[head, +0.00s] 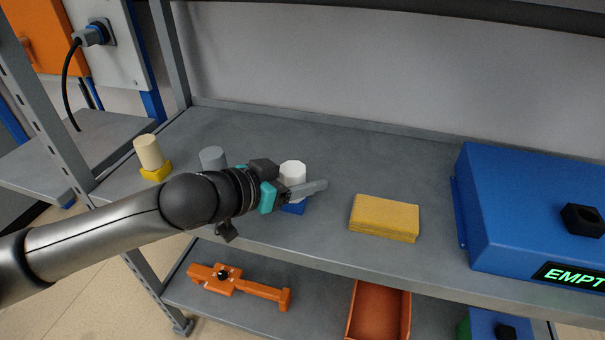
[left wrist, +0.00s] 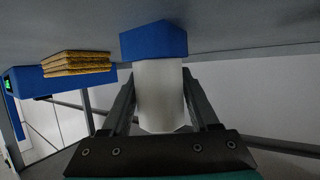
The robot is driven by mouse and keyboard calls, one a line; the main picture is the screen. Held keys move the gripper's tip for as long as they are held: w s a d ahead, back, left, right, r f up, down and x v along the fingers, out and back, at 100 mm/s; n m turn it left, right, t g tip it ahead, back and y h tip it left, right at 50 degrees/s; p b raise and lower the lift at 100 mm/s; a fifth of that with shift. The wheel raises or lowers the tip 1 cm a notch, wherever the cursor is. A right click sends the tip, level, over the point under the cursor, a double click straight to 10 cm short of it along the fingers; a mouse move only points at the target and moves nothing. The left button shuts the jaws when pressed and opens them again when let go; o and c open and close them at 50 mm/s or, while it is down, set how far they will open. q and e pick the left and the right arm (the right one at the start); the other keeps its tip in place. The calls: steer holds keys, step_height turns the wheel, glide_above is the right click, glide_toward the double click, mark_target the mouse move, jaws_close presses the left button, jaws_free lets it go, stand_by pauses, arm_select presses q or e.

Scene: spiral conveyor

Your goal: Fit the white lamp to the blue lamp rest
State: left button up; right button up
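The white lamp (head: 292,171) stands upright at the blue lamp rest (head: 296,207) on the grey shelf. In the left wrist view, which shows the scene upside down, the lamp (left wrist: 160,95) meets the blue rest (left wrist: 154,40) with no clear gap; how deep it sits I cannot tell. My left gripper (head: 307,187) reaches in from the left, nearly level, with one finger crossing in front of the lamp. In the left wrist view, the fingers (left wrist: 160,85) lie along both sides of the lamp, shut on it. My right gripper is out of view.
A grey cylinder (head: 213,158) stands behind my left arm. A cream cylinder on a yellow base (head: 155,173) stands at left. A yellow block (head: 384,218) and a large blue box (head: 520,205) with an "EMPT" display lie right. The shelf behind the lamp is clear.

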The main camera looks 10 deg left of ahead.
arm_select(q)
steer(key=o, duration=0.4)
steer(key=shift+c, duration=0.2)
